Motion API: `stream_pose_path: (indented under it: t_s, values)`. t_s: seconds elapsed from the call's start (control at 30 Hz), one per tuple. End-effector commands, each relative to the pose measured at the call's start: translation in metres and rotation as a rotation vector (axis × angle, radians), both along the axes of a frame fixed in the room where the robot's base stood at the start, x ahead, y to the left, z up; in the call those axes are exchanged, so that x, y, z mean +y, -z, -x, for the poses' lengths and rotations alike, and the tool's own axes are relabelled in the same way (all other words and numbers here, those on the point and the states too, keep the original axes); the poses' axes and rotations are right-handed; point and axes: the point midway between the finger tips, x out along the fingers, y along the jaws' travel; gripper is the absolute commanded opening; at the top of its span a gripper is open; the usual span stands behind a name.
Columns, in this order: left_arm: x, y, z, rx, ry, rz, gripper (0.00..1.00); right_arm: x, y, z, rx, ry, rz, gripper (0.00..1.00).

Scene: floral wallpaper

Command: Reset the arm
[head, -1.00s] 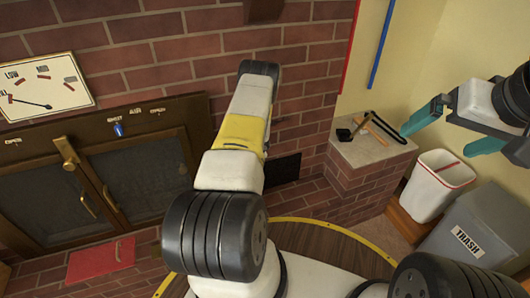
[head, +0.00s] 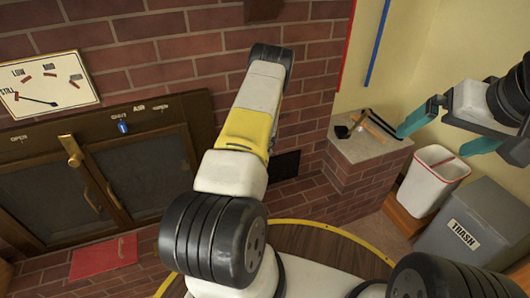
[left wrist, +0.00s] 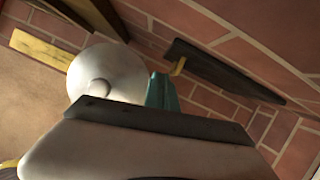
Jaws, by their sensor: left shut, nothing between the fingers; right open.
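My left arm (head: 248,130), white and yellow with black joints, reaches up the middle of the head view toward the brick wall. Its gripper is hidden there. In the left wrist view a teal finger of my left gripper (left wrist: 162,92) shows behind a pale rounded part; the gripper is shut and empty. My right gripper (head: 432,140) has two teal fingers spread apart at the right of the head view. It is open and empty, and appears in front of the ledge and bins.
A brick ledge (head: 375,149) holds dark and orange tools (head: 376,130). A white bin (head: 428,190) and a grey trash bin (head: 495,210) stand at right. Dark double doors (head: 135,175) and a red mat (head: 103,256) are at left. A dial sign (head: 50,87) hangs above.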

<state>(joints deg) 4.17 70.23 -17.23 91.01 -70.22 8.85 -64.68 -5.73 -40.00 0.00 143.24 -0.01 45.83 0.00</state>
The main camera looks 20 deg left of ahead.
Motion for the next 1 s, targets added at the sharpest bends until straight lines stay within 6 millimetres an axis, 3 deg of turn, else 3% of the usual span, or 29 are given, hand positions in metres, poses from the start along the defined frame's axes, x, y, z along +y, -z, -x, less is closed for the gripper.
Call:
stream_pose_path:
  t_s: [0.2,0.5,0.6,0.67,0.8,1.0]
  values:
    - [-0.010,-0.036,0.010,-0.001,-0.001,0.001,0.00,0.000,0.000,0.000,-0.001,0.000,0.000,1.00]
    - [-0.014,-0.051,0.015,-0.002,-0.005,0.001,0.00,0.000,0.000,0.000,-0.002,0.000,0.000,1.00]
    - [-0.015,-0.068,0.011,-0.030,-0.050,0.011,0.00,0.000,0.000,0.000,-0.001,0.000,0.000,1.00]
    - [-0.015,-0.090,0.007,-0.062,-0.110,0.022,0.00,0.000,0.000,0.000,-0.001,0.000,0.000,1.00]
    - [-0.022,-0.166,0.001,-0.181,-0.337,0.084,0.00,0.000,0.000,0.000,-0.001,0.000,0.000,1.00]
    - [-0.040,-0.278,0.020,-0.337,-0.704,0.224,0.00,0.000,0.000,0.000,-0.001,0.000,0.000,1.00]
